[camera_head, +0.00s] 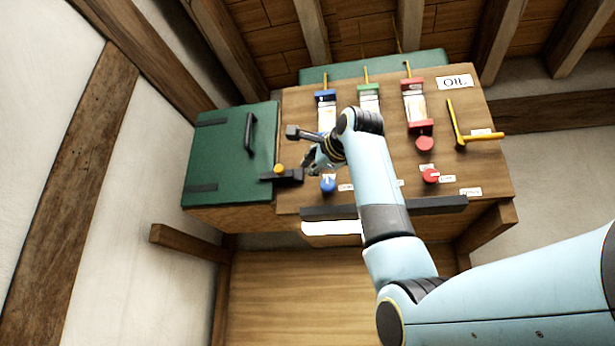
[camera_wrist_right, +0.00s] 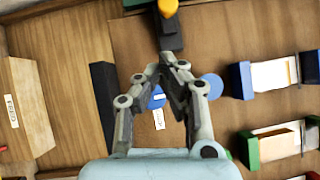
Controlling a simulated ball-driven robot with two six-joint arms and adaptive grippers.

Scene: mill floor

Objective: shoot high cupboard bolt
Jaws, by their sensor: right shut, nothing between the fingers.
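The green cupboard door (camera_head: 225,155) is at the left of the wooden panel in the head view, closed, with a black handle (camera_head: 250,133). The dark bolt (camera_head: 292,176) with a yellow knob (camera_head: 279,168) lies at the door's lower right edge; part of it reaches over the door. In the wrist view the bolt (camera_wrist_right: 171,38) and its yellow knob (camera_wrist_right: 168,7) are at the top, beyond my fingertips. My right gripper (camera_head: 318,160) is shut and empty, just right of the bolt; it also shows in the wrist view (camera_wrist_right: 168,68). I cannot tell whether it touches the bolt.
A blue knob (camera_head: 328,185), red knobs (camera_head: 431,175), colored sliders (camera_head: 414,105) and a yellow lever (camera_head: 458,125) are on the panel (camera_head: 300,110). A dark ledge (camera_head: 438,203) runs along its lower edge. Wooden beams are above. The space below is clear.

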